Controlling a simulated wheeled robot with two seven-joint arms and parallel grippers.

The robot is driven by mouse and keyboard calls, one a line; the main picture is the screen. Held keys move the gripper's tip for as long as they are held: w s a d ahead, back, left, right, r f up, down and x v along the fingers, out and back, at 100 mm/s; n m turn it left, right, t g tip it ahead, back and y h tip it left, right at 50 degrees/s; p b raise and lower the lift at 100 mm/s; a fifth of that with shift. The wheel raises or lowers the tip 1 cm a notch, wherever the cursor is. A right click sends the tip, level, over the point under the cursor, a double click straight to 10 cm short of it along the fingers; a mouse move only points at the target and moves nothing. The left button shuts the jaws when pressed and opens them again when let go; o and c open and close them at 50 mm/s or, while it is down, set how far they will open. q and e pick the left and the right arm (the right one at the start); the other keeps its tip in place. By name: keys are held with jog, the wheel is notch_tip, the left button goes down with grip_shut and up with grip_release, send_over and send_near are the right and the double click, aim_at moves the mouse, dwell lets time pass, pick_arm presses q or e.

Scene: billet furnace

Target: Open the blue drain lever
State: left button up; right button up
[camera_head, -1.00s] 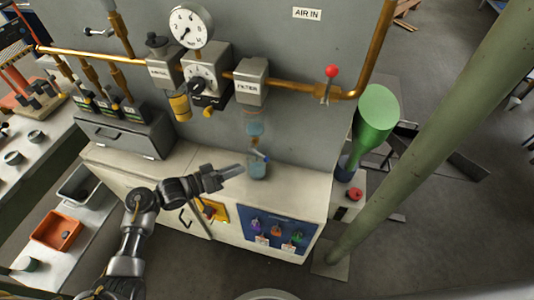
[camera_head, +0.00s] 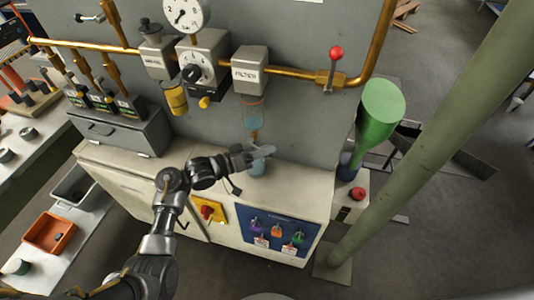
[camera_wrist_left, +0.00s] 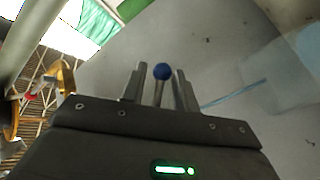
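The blue drain lever shows in the left wrist view as a round blue knob (camera_wrist_left: 162,71) on a thin rod, between the two fingers of my left gripper (camera_wrist_left: 159,80). The fingers stand apart with a gap on each side of the knob. In the head view my left gripper (camera_head: 262,152) is below the filter (camera_head: 250,72) and its clear bowl (camera_head: 253,114), in front of the lever, which it hides. My right gripper is not in view.
A brass pipe with a red-knobbed valve (camera_head: 336,53) runs along the grey panel. A pressure gauge (camera_head: 186,13) and regulator (camera_head: 203,58) sit left of the filter. A green funnel-shaped thing (camera_head: 381,112) and a slanted post (camera_head: 430,130) stand at right.

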pick_arm(q)
jog(key=shift+w+d, duration=0.2)
jog(key=shift+d, duration=0.3)
grip_shut()
